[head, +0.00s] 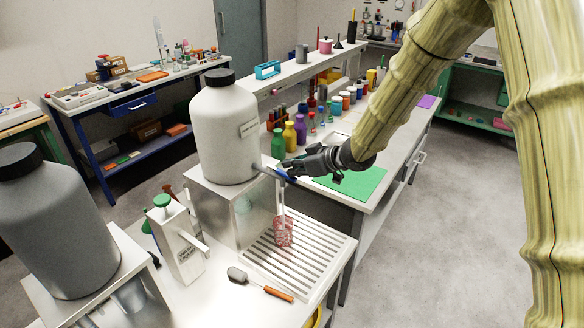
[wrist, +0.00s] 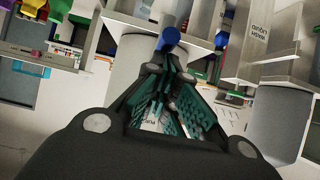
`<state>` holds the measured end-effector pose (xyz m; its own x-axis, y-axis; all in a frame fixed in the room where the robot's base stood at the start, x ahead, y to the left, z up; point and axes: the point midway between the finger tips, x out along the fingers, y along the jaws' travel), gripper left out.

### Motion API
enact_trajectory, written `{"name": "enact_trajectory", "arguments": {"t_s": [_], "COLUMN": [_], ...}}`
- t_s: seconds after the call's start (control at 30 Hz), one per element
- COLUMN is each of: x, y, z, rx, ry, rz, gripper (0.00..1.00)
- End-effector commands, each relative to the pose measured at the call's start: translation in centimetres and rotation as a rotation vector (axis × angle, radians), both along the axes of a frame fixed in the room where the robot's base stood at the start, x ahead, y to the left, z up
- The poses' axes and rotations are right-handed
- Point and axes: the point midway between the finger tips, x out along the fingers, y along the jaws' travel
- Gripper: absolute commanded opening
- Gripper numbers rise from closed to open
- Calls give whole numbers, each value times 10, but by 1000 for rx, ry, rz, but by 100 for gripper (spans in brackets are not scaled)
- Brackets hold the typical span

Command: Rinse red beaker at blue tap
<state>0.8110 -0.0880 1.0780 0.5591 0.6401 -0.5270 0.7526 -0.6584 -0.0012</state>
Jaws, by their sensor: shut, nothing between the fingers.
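The red beaker (head: 284,233) stands on the slatted draining rack (head: 318,262), below the spout of the large white bottle (head: 226,135). The blue tap (head: 286,176) is at the end of that spout. A thin pale streak, which looks like water, runs from the tap down to the beaker. My gripper (head: 292,168) is shut and empty, right at the blue tap; I cannot tell whether it touches it. In the wrist view the blue tap (wrist: 168,40) lies just beyond the fingertips (wrist: 166,72). The beaker is not clear in the wrist view.
The white bottle stands on a metal stand (head: 222,212). A grey bottle (head: 50,222) stands at the left, and a white dispenser with a green knob (head: 176,238) is beside the stand. A brush (head: 262,284) lies in front. Colored bottles (head: 290,136) and a green mat (head: 352,184) are behind.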

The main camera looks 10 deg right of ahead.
Motion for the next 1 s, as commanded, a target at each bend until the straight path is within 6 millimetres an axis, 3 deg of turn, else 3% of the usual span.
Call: {"name": "enact_trajectory", "arguments": {"t_s": [0.67, 1.0], "x": [0, 0], "y": [0, -1], "z": [11, 36], "rx": [0, 0], "ry": [0, 0], "rz": [0, 0], "gripper": [0, 0]}}
